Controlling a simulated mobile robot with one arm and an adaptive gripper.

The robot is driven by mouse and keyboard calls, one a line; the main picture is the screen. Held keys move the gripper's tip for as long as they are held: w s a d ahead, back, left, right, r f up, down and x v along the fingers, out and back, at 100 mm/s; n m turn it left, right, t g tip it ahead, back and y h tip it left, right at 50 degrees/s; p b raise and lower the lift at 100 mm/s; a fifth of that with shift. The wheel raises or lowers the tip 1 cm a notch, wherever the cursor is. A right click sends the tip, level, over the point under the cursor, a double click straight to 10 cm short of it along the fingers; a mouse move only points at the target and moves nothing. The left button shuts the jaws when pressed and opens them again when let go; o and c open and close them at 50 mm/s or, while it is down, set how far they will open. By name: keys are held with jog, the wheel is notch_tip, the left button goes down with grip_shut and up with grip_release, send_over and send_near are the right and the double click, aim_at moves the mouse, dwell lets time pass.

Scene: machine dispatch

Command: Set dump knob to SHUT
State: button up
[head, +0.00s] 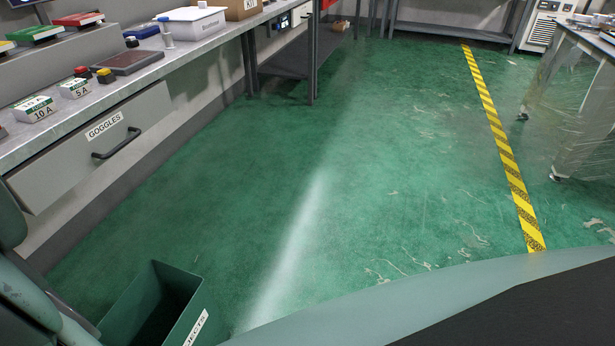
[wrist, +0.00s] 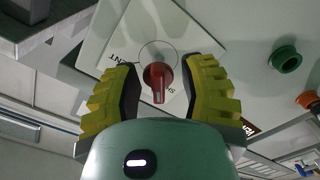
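In the wrist view, a red knob (wrist: 158,80) with a bar-shaped handle sits on a pale panel (wrist: 140,22), inside a thin drawn circle. The handle points down in the picture. A partly hidden label ending in "NT" is left of it, and lettering starting "SH" is at its lower right. My gripper (wrist: 161,72) is open, with one yellow-padded finger on each side of the knob and visible gaps between. Whether it touches the knob from the front cannot be told. The knob is not in the head view.
A green knob (wrist: 285,59) and an orange-red knob (wrist: 306,99) are to the right in the wrist view.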

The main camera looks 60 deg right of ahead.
jog(key=v, duration=1.2)
jog(key=shift+r, duration=0.1)
